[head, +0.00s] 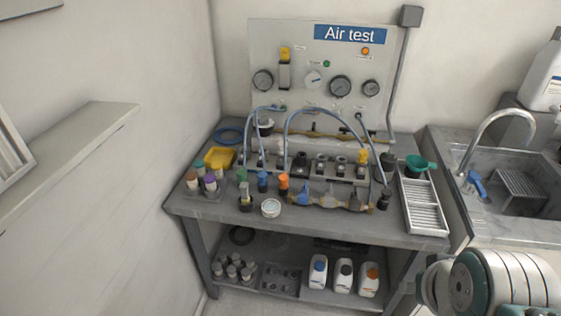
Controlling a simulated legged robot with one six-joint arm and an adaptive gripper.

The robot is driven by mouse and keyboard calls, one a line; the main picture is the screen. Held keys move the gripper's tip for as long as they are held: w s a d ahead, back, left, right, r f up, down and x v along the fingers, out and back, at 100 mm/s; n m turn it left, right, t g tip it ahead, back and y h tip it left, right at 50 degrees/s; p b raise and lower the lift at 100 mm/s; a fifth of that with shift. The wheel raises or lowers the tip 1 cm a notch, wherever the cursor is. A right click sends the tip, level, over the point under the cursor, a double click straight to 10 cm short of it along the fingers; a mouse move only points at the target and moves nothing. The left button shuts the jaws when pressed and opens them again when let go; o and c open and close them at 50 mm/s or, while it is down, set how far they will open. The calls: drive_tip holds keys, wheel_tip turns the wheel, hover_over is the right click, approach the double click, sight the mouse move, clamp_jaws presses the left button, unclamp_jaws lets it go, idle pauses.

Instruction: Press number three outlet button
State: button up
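The grey panel headed "Air test" (350,33) stands upright at the back of the grey workbench (230,208). It carries several round gauges, a small green button or lamp (327,64) and an orange one (365,51). Below it, a row of dark outlet fittings (322,163) runs along the bench, with blue hoses (287,125) arching over it. Number markings are too small to read, so I cannot tell which button is number three. Only rounded white and teal links of my arm show at the bottom right. My gripper is not in view.
Coloured bottles (207,182), a yellow tray (220,157), a round tin (271,208) and a brass-and-blue pipe assembly (330,198) crowd the bench. A slatted metal tray (424,206) lies at its right. A sink (500,180) adjoins on the right; a ledge (70,150) juts at left.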

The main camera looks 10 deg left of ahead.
clamp_jaws()
idle(1.3)
